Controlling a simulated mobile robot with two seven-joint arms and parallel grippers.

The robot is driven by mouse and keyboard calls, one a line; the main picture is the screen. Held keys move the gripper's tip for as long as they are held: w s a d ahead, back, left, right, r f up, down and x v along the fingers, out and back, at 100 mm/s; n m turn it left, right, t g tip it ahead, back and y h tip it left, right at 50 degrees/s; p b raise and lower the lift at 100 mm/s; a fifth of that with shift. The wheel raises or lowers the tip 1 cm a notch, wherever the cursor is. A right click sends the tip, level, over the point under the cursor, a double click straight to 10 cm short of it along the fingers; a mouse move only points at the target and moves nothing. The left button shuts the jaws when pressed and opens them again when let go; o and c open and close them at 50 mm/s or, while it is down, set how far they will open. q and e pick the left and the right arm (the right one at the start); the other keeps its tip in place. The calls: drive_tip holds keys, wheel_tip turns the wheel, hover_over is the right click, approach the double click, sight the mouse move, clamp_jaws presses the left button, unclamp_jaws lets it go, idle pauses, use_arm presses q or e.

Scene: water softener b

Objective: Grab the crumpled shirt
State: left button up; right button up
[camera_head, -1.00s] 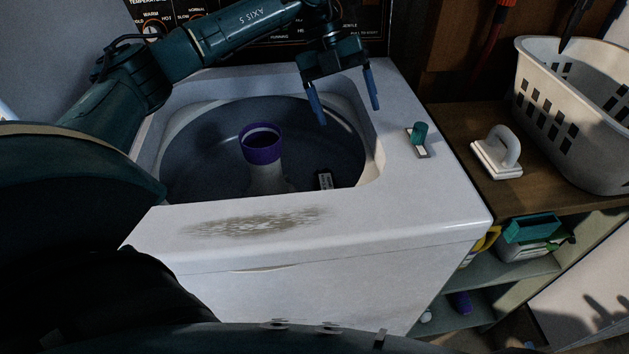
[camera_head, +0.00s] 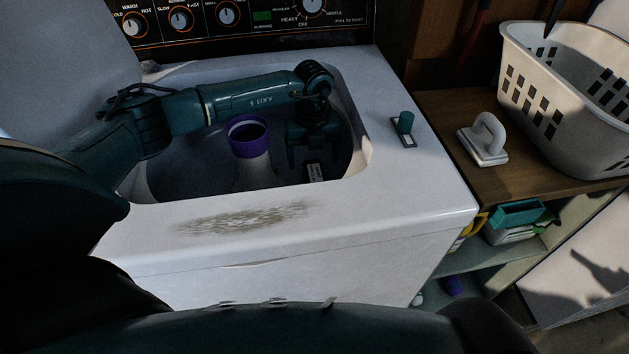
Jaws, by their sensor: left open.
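I cannot make out a crumpled shirt in this view. The open top-loading washer (camera_head: 330,226) stands in front of me, and its tub is dark inside. My left gripper (camera_head: 313,160) points down inside the tub, to the right of the purple-topped agitator (camera_head: 250,134). It is open, and I see nothing between its fingers. A small dark piece with a pale label (camera_head: 314,172) shows just below it. The front rim hides the near part of the tub floor. My right gripper is out of view.
A teal-knobbed piece (camera_head: 404,127) is on the washer's right rim. On the wooden shelf (camera_head: 440,105) to the right are a white handled object (camera_head: 485,140) and a white laundry basket (camera_head: 560,110). The control panel (camera_head: 200,22) stands behind the tub.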

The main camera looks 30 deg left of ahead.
sight(315, 173)
use_arm(q)
drive_tip(key=shift+s+d+f, duration=0.1)
drive_tip(key=shift+d+f, duration=0.1)
drive_tip(key=shift+f, duration=1.3)
drive_tip(key=shift+s+d+f, duration=0.1)
drive_tip(key=shift+d+f, duration=0.05)
drive_tip(key=shift+f, duration=1.35)
drive_tip(key=shift+c, duration=0.4)
drive_tip(key=c, duration=1.1)
